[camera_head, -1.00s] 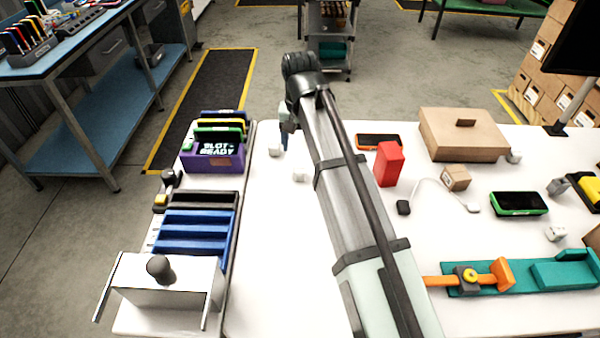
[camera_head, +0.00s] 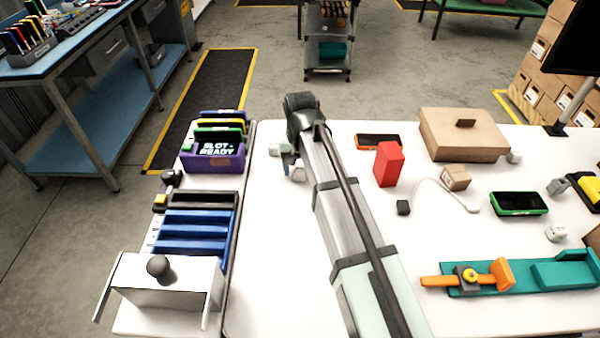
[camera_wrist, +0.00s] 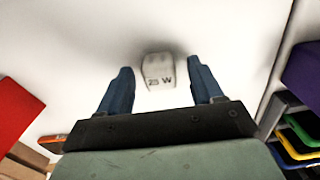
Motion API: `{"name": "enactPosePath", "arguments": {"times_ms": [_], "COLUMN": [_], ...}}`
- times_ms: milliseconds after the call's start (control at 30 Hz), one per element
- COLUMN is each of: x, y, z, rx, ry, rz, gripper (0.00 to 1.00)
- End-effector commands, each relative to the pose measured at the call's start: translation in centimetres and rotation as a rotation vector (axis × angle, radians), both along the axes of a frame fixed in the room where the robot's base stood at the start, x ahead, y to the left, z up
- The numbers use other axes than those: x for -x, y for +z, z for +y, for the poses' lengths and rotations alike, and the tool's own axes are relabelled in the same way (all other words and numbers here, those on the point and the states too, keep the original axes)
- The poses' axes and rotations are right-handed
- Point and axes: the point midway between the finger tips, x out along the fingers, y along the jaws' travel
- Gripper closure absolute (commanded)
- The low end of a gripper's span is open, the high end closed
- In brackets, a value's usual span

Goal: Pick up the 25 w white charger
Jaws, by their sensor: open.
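The white charger (camera_wrist: 159,70) marked "25 W" stands on the white table, between the two blue fingers of my gripper (camera_wrist: 159,76) in the wrist view. The fingers are spread, with a gap on each side of it. In the head view, the charger (camera_head: 299,174) is partly hidden by my gripper (camera_head: 287,163). I cannot tell the exact height of the fingertips above the table.
A purple holder (camera_head: 213,160) is on the left rack. A red box (camera_head: 389,164), an orange-edged phone (camera_head: 378,141) and a carton (camera_head: 463,134) lie to the right.

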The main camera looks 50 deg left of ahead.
Motion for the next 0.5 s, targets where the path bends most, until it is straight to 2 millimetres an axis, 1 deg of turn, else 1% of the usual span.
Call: {"name": "enactPosePath", "arguments": {"times_ms": [33,100,300,367,500], "x": [0.02,0.01,0.00,0.00,0.00], "y": [-0.50,-0.84,-0.87,-0.87,-0.86], "z": [-0.03,-0.02,0.01,0.01,0.01], "rx": [0.000,-0.001,-0.001,-0.001,-0.001], "ry": [0.000,0.000,0.000,0.000,0.000], "rz": [0.000,-0.001,-0.001,-0.001,-0.001], "gripper": [0.34,0.34,0.34,0.39,0.52]}}
